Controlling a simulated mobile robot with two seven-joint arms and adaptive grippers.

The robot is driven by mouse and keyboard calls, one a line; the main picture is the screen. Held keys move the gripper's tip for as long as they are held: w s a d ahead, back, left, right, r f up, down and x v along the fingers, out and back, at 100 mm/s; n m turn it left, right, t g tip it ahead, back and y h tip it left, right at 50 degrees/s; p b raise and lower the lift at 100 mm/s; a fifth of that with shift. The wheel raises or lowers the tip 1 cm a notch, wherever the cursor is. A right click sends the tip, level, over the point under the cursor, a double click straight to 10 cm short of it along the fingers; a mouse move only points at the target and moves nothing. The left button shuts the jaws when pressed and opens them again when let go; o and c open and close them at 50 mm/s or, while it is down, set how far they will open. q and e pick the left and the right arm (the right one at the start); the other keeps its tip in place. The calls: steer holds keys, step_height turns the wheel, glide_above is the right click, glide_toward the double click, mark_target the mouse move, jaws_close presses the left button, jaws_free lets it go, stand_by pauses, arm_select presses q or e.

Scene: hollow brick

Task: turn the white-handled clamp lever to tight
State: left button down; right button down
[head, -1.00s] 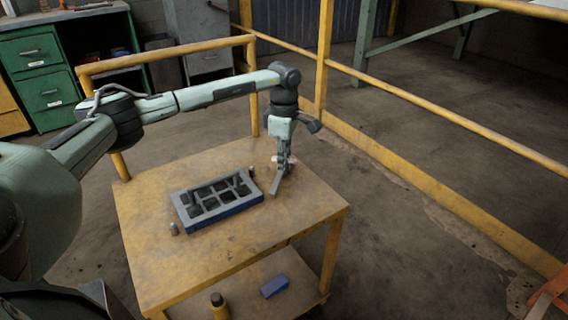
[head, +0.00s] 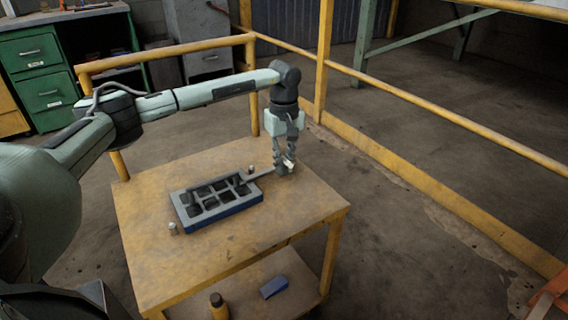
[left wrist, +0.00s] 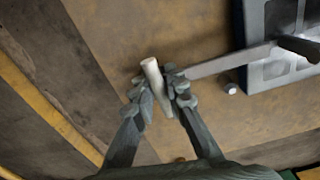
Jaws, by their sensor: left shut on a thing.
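The clamp lever is a flat grey bar (head: 262,175) that reaches from the right end of the hollow blue-grey brick (head: 222,208) toward my left gripper (head: 287,167). Its white handle (head: 291,163) stands at the bar's outer end. In the left wrist view, the pale handle (left wrist: 152,73) sits between the fingertips of my left gripper (left wrist: 160,84), which is shut on it. The lever bar (left wrist: 225,62) runs right to a dark post (left wrist: 299,45) over the brick (left wrist: 285,68). My right gripper is not in view.
Two small grey pegs stand by the brick, one behind (head: 250,169) and one at front left (head: 173,228). The yellow table (head: 285,215) is clear at front right. A blue block (head: 274,287) and a bottle (head: 217,304) are below it. Yellow rails (head: 440,117) pass behind.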

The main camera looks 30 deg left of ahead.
mark_target(284, 157)
arm_select(q)
steer(key=shift+m, duration=0.5)
steer(key=c, duration=1.6)
jaws_free()
steer(key=shift+c, duration=0.2)
steer(key=shift+o, duration=0.8)
steer(key=shift+r, duration=0.25)
step_height(284, 157, up, 12)
steer(key=shift+f, duration=0.2)
